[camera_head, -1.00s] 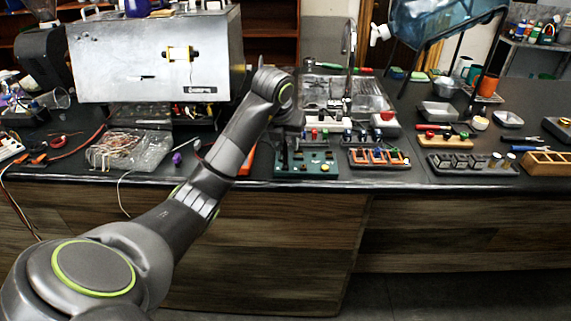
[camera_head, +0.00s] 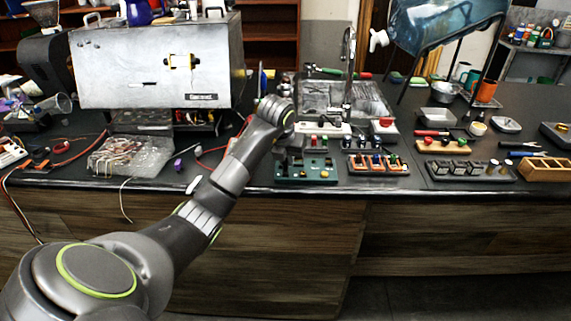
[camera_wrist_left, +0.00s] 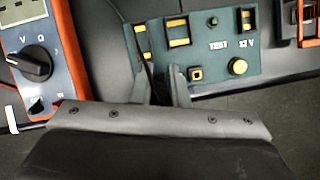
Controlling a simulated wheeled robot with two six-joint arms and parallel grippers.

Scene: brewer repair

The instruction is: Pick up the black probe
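My left gripper (camera_wrist_left: 165,88) has its two grey fingers close together over the near edge of a green test board (camera_wrist_left: 215,45) in the left wrist view. A thin dark cord or rod runs down from the top toward the fingers. In the head view my arm hides the fingertips, beside the left end of the green board (camera_head: 320,176). An orange-edged multimeter (camera_wrist_left: 32,52) with a black dial lies left of the gripper in the wrist view. My right gripper is not in view.
A large metal brewer box (camera_head: 125,60) stands at the back left. A bag of wires (camera_head: 130,156) lies in front of it. An orange-framed rack (camera_head: 378,163), a black tray (camera_head: 470,172) and a wooden box (camera_head: 547,169) line the front edge to the right.

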